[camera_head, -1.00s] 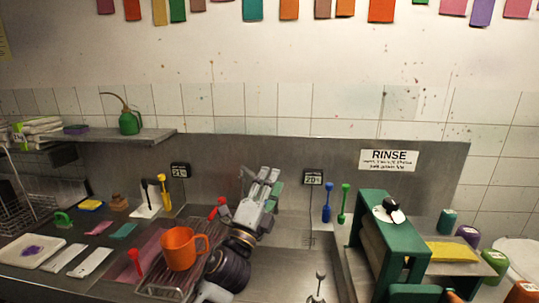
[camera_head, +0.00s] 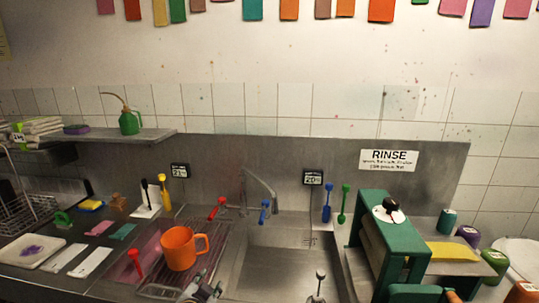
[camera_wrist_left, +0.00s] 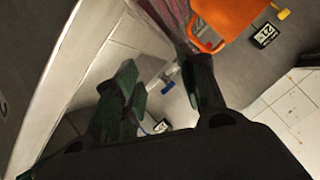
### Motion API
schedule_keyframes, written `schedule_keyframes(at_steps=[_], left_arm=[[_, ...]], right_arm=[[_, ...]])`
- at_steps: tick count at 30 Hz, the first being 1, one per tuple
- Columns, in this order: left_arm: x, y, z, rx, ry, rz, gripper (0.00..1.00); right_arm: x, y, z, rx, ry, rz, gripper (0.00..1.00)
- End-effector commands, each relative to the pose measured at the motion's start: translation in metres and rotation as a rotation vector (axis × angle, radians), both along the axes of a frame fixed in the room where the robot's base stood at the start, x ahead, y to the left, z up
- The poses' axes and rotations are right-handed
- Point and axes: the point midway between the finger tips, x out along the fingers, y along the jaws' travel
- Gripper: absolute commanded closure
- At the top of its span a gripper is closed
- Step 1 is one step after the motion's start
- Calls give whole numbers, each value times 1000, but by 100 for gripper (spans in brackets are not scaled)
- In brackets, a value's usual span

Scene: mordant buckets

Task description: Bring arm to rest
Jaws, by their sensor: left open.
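My left gripper (camera_head: 200,288) shows at the bottom edge of the head view, low in front of the drying rack and beside the sink's left edge. Its fingers are apart with nothing between them, and the rest of the arm is out of frame. In the left wrist view its dark fingers (camera_wrist_left: 165,95) are spread and empty. An orange mug (camera_head: 180,249) stands upright on the rack (camera_head: 160,289), just beyond the gripper and apart from it. The mug also shows at the top of the wrist view (camera_wrist_left: 232,17).
The steel sink (camera_head: 270,270) has a tap (camera_head: 262,185) with red and blue handles behind it. A green stand (camera_head: 385,245) is right of the sink. The sink basin looks mostly clear.

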Motion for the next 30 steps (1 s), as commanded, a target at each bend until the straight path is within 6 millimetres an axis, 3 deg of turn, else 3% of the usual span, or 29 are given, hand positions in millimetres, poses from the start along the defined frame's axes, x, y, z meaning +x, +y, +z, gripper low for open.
schedule_keyframes(at_steps=[6, 12, 21, 30], left_arm=[[-59, 21, -56, -125, 246, 106, 59], [-115, 34, -90, -214, 443, 195, 59], [-165, 41, -113, -278, 611, 271, 59], [-203, 45, -124, -316, 727, 325, 59]], right_arm=[[0, 0, 0, 0, 0, 0, 73], [0, 0, 0, 0, 0, 0, 73], [0, 0, 0, 0, 0, 0, 73], [0, 0, 0, 0, 0, 0, 73]])
